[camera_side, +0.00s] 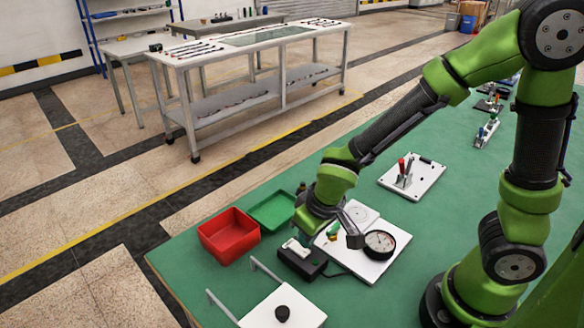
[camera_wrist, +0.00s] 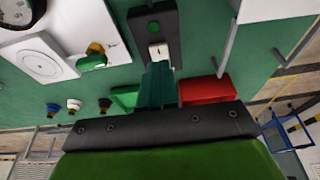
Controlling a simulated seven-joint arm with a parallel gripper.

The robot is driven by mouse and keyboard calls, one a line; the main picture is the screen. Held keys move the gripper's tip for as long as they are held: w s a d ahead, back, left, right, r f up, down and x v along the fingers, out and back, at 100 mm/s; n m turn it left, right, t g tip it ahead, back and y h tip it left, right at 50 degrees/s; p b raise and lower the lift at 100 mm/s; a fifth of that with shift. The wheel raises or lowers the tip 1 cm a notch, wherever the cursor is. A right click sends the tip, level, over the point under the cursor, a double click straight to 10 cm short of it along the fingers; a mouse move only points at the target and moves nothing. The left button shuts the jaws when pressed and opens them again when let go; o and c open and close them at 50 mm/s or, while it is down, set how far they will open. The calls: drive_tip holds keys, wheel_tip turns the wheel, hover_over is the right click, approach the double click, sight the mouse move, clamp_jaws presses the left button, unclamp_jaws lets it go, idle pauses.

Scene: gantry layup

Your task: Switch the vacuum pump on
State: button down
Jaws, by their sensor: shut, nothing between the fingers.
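A black switch box (camera_side: 303,262) lies on the green table, with a cable running right toward a white plate. In the wrist view the box (camera_wrist: 168,22) carries a white rocker switch (camera_wrist: 158,51) and a round green button or lamp (camera_wrist: 154,28). My gripper (camera_side: 303,240) is over the box, pointing down. In the wrist view its fingers (camera_wrist: 160,68) are shut and empty, with their tips close to the rocker. I cannot tell whether they touch it, or which way the rocker is set. A dial gauge (camera_side: 380,242) sits on the white plate (camera_side: 372,270); its reading is too small to tell.
A valve with a green handle (camera_wrist: 92,62) stands on the plate beside the box. A red bin (camera_side: 228,237) and a green tray (camera_side: 270,212) stand to the left. A white panel (camera_side: 290,300) with a black knob and metal handles is in front.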

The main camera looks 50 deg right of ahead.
drive_tip(key=shift+f, duration=1.15)
drive_tip(key=shift+d+f+t, duration=0.1)
drive_tip(key=shift+f+t, duration=0.1)
drive_tip(key=shift+t, duration=0.1)
drive_tip(key=shift+w+r, duration=0.1)
drive_tip(key=shift+w+r, duration=0.35)
drive_tip(key=shift+w, duration=0.3)
